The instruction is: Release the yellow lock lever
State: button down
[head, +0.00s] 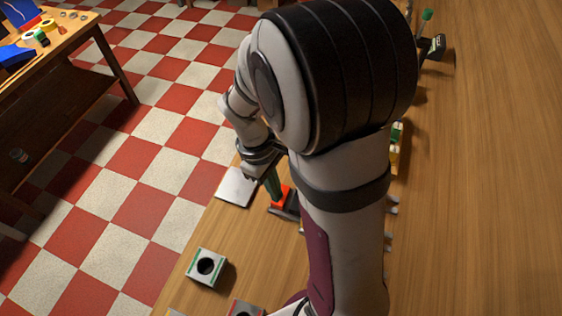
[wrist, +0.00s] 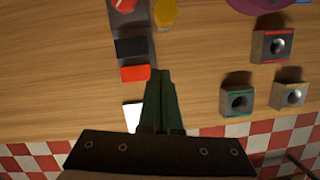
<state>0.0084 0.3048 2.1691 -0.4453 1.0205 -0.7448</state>
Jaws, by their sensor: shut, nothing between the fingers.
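A round yellow part (wrist: 165,13) shows at the top of the wrist view, beside a dark grey fixture; I cannot tell whether it is the lock lever. The fixture (wrist: 143,22) carries a red piece (wrist: 122,5), a black block (wrist: 131,47) and a red block (wrist: 135,73). My gripper (wrist: 161,73) has dark green fingers, closed together and empty, with the tips just right of the red block in the picture. In the head view my gripper (head: 272,184) is beside the red block (head: 281,197), and my arm hides much of the fixture.
Three square blocks with round holes, edged green (wrist: 237,102), red (wrist: 272,45) and yellow (wrist: 289,95), stand on the wooden bench. A white plate (head: 237,187) lies near the bench edge. A purple round thing (wrist: 258,5) is at the top right. The bench's right side is mostly clear.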

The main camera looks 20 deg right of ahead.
jog(key=shift+s+d+f, duration=0.45)
jog(key=shift+s, duration=0.2)
jog(key=shift+s+d+f, duration=0.4)
jog(key=shift+s+f, duration=0.1)
jog(key=shift+s, duration=0.15)
jog(key=shift+s+d+f, duration=0.45)
jog(key=shift+s, duration=0.2)
